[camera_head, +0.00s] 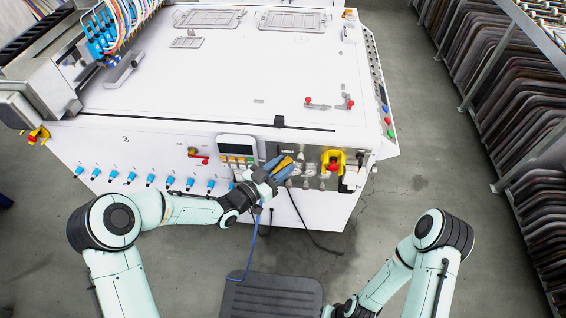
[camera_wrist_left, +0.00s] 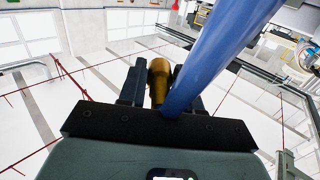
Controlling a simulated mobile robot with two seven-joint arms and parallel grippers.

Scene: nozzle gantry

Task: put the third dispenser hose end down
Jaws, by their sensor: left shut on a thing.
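My left gripper (camera_head: 281,168) is at the front face of the white machine, right of the keypad panel. It is shut on a brass hose end (camera_wrist_left: 158,80), which sits between its two dark fingers in the left wrist view. A blue hose (camera_wrist_left: 215,50) crosses close in front of the left wrist camera. In the head view the blue hose (camera_head: 254,245) hangs below the gripper towards the floor. Whether the hose end touches the machine front is hidden by the gripper. My right arm is folded at the lower right, and its fingers are outside the picture.
Several blue fittings (camera_head: 151,180) line the machine front (camera_head: 110,155). A keypad panel (camera_head: 237,150) is left of the gripper, a red-and-yellow switch (camera_head: 333,160) right of it. Clear fittings (camera_head: 310,182) are close by. A dark mat (camera_head: 270,297) lies below. Racks (camera_head: 510,100) stand at right.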

